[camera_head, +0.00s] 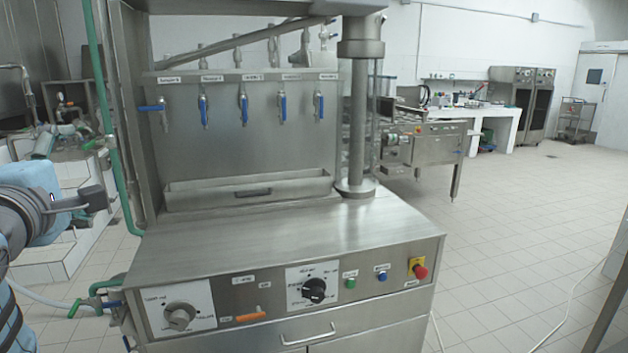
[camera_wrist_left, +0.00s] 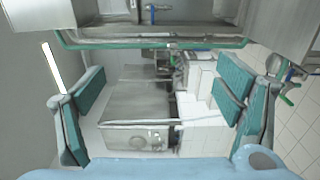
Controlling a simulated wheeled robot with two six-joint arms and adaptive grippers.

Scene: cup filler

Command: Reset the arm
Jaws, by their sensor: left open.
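My left gripper (camera_head: 80,200) is at the left edge of the head view, beside the steel cup filler machine (camera_head: 250,240) and apart from it. In the left wrist view my left gripper (camera_wrist_left: 160,100) has its teal-padded fingers spread wide, with nothing between them. Part of the left arm is cut off by the head view's edge. My right gripper does not show in either view.
The machine has several blue-handled taps (camera_head: 243,107) over a drip tray (camera_head: 248,192). Its front carries knobs and a red emergency button (camera_head: 418,270). A green pipe (camera_head: 107,120) runs up its left side. Tiled floor (camera_head: 530,220) on the right is mostly open.

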